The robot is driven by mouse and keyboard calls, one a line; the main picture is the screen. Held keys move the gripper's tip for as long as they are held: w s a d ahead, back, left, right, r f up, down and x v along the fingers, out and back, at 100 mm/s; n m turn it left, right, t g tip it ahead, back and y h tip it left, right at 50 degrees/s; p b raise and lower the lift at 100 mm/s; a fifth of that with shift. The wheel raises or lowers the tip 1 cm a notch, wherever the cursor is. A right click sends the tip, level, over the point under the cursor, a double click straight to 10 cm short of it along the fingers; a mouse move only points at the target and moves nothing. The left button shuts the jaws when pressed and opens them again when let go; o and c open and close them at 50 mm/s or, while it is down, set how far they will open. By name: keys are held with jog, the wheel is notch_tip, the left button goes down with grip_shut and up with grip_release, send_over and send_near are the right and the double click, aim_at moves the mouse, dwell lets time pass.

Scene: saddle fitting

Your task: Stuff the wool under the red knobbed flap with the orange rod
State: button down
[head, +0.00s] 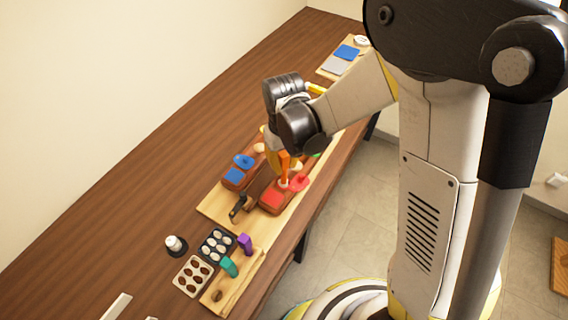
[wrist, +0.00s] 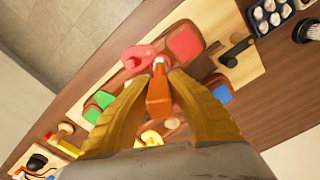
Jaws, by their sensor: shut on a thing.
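My gripper (wrist: 158,100) is shut on the orange rod (wrist: 158,92), which points down toward the work; the rod also shows in the head view (head: 284,164). The rod's lower end is at the edge of the red knobbed flap (wrist: 137,57), seen in the head view (head: 299,182) too. A small pale bit shows at the rod's tip, perhaps wool; I cannot tell whether it is under the flap. A flat red pad (wrist: 185,43) lies beside the flap on the brown saddle block. A cream tuft (head: 259,147) sits farther back.
Blue (head: 244,161) and green (wrist: 92,114) knobbed flaps lie close by. Trays (head: 217,245), purple and teal pieces and a white-topped jar (head: 174,243) are at the front. The table's left side is clear.

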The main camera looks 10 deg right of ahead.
aim_at(284, 154)
jog(key=shift+f+b, duration=1.05)
jog(key=shift+b, duration=0.05)
dwell(0.7)
jog(key=shift+r, duration=0.1)
jog(key=shift+r+p, duration=2.75)
jog(key=shift+r, duration=1.2)
jog(key=shift+f, duration=0.1)
